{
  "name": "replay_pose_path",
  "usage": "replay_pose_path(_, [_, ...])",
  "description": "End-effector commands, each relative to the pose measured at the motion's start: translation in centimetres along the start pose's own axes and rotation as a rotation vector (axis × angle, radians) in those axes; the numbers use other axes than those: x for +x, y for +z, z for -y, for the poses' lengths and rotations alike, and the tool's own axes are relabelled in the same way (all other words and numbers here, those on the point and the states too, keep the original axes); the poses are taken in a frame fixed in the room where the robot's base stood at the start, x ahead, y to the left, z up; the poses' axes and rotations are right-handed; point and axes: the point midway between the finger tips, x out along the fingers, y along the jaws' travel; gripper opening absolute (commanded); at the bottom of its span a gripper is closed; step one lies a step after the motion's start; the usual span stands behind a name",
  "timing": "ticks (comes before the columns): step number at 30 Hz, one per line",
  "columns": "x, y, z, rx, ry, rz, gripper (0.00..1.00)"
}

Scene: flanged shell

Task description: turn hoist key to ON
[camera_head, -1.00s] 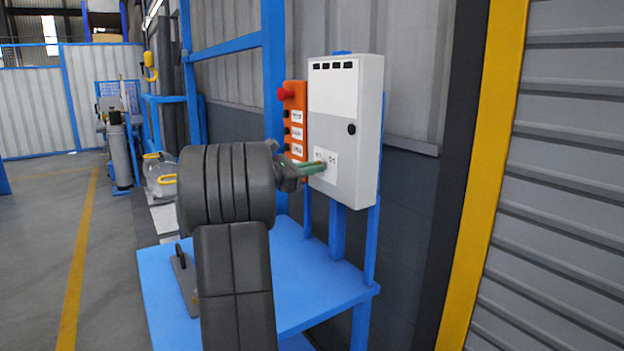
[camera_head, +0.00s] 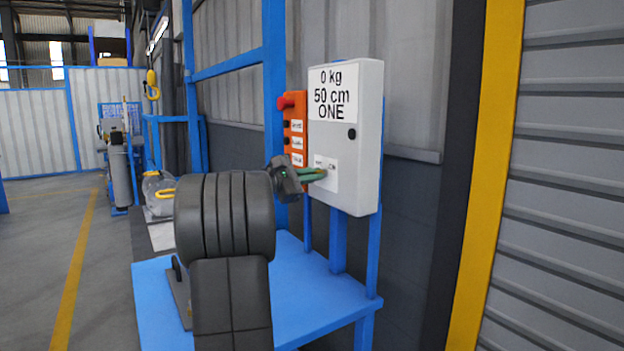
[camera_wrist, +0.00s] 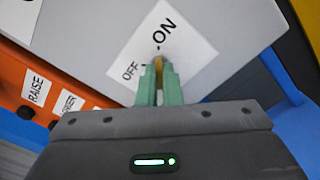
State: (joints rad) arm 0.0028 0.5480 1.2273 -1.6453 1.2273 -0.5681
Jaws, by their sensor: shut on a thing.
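The hoist key (camera_wrist: 159,66) is a small brass-coloured piece on the white OFF/ON label (camera_wrist: 190,52) in the wrist view. My gripper (camera_wrist: 158,72) has green fingers shut on the key, close to the panel face. The key points roughly toward the ON mark, but its exact angle is mostly hidden by the fingers. In the head view my gripper (camera_head: 324,173) reaches the lower left of the grey control box (camera_head: 362,150). The box display (camera_head: 333,95) reads "0 kg 50 cm ONE".
An orange pendant (camera_head: 295,128) with a red button (camera_head: 286,101) and labelled buttons is beside the box on the left. A blue table (camera_head: 325,300) stands below. A yellow post (camera_head: 487,180) and a ribbed shutter are at the right.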

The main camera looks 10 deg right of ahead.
Motion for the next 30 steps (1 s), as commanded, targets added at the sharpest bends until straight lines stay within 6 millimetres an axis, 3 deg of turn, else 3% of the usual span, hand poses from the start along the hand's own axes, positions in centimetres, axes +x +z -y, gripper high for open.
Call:
replay_pose_path(10, [0.0, -0.1, 0.1, 0.0, -0.001, -0.001, 0.0])
replay_pose_path(12, [0.0, -0.1, 0.1, 0.0, -0.001, -0.001, 0.19])
replay_pose_path(14, [0.0, -0.1, 0.0, 0.0, -0.001, -0.001, 0.27])
replay_pose_path(23, [-0.2, 0.0, 0.0, 0.0, 0.0, -0.001, 0.27])
replay_pose_path(30, [-3.6, -0.1, -0.1, 0.0, 0.004, -0.004, 0.27])
